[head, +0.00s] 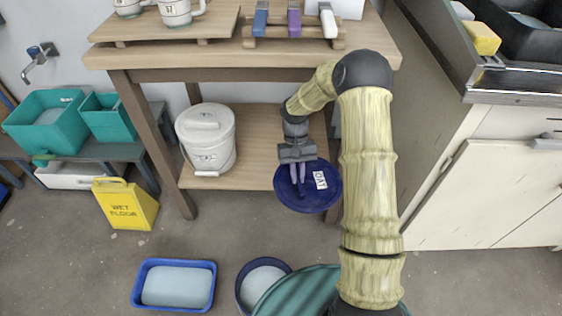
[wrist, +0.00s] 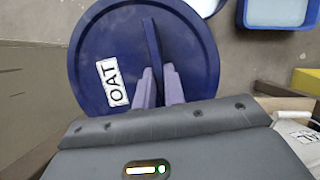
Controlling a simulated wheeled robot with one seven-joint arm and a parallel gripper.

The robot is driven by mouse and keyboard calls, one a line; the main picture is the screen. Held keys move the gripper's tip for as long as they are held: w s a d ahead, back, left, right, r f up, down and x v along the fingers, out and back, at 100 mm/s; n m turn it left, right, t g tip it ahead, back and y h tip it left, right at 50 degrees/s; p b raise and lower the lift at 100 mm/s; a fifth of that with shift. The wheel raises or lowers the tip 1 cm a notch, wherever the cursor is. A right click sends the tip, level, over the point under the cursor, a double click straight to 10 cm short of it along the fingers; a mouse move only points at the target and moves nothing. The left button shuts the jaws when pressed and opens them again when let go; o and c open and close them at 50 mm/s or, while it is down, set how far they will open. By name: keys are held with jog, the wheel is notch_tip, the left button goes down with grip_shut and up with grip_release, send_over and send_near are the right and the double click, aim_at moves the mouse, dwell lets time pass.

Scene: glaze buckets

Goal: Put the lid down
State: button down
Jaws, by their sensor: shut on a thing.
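The lid (head: 322,198) is round and dark blue, with a white label reading OAT. It hangs in my gripper (head: 297,177) in front of the wooden table's lower shelf. In the wrist view the lid (wrist: 90,60) fills the upper left, and a raised bar handle crosses its middle. My gripper (wrist: 160,88) has its two purple-grey fingers shut on that handle. A dark blue round bucket (head: 242,290) without a lid, with pale contents, stands on the floor at the bottom of the head view, apart from the lid.
A blue rectangular tub (head: 136,290) with pale contents sits left of the open bucket. A white lidded bucket (head: 218,158) stands on the wooden shelf (head: 255,180). A yellow wet-floor sign (head: 128,208) stands at left. Grey floor is clear between sign and shelf.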

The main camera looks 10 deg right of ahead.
jog(key=shift+a, duration=0.1)
jog(key=w+f+n+h+b, duration=0.1)
jog(key=w+n, duration=0.2)
jog(key=n, duration=0.1)
jog(key=w+d+f+n+t+h+b, duration=0.1)
jog(key=w+f+n, duration=0.1)
jog(key=w+n, duration=0.1)
jog(key=w+f+n+t+h+b, duration=0.1)
jog(key=w+n+h+b, duration=0.1)
jog(key=n, duration=0.3)
jog(key=shift+w+d+f+n, duration=0.15)
jog(key=shift+w+d+n, duration=0.2)
jog(key=shift+w, duration=0.4)
jog(key=w+f+n+t+y+b, duration=0.1)
jog(key=w+n+t+b, duration=0.3)
jog(key=w+n, duration=0.7)
jog(key=shift+w+d+n+t, duration=0.35)
jog(key=shift+n+t, duration=0.75)
jog(key=shift+n, duration=1.75)
jog(key=shift+f, duration=0.1)
jog(key=shift+f+b, duration=1.35)
jog(key=shift+f, duration=1.15)
jog(key=shift+y, duration=0.3)
notch_tip(320, 180, down, 5)
jog(key=b, duration=0.3)
jog(key=shift+f, duration=0.1)
